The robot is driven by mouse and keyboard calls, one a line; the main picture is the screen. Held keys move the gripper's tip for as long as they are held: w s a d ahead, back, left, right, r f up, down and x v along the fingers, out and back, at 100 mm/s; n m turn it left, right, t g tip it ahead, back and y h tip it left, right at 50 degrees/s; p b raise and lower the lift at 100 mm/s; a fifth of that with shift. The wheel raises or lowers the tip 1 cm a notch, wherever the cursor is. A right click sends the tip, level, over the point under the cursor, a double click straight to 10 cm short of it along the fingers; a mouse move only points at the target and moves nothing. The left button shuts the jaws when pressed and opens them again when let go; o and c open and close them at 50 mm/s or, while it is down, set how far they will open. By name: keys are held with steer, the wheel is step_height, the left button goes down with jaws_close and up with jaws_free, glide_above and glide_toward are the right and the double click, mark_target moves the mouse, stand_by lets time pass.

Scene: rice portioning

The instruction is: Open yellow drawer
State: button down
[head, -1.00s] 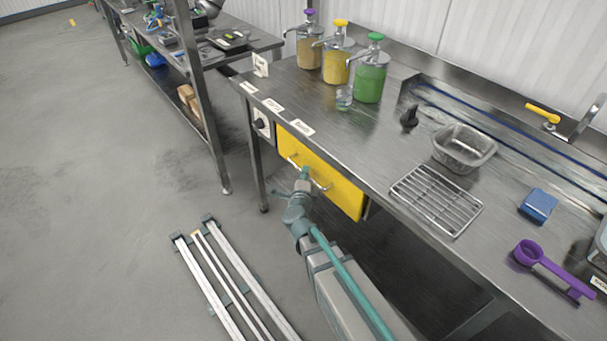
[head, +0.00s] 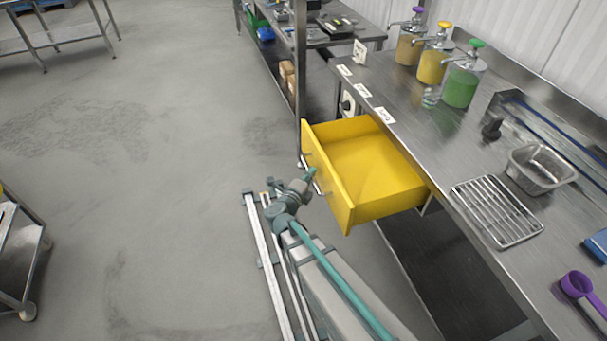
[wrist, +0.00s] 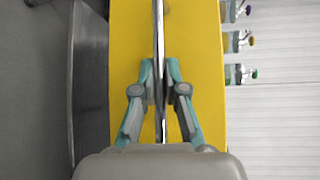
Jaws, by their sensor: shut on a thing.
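The yellow drawer (head: 372,165) stands pulled out from under the steel counter, and its empty inside shows in the head view. Its front panel faces my arm and carries a metal bar handle (wrist: 158,32). In the wrist view the yellow front (wrist: 205,105) fills the middle. My gripper (wrist: 158,78) is shut on the handle, with one teal finger on each side of the bar. In the head view my gripper (head: 312,174) is at the drawer's front, and the arm partly hides the handle there.
On the counter (head: 415,120) stand several pump dispensers, including a green one (head: 462,86), a wire rack (head: 497,210), a metal pan (head: 541,168) and a purple scoop (head: 580,288). A steel shelf unit stands behind. The floor (head: 170,190) to the left is open.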

steer(key=shift+s+a, duration=0.15)
steer(key=shift+a, duration=0.35)
steer(key=c, duration=1.2)
jaws_free()
steer(key=v, duration=1.2)
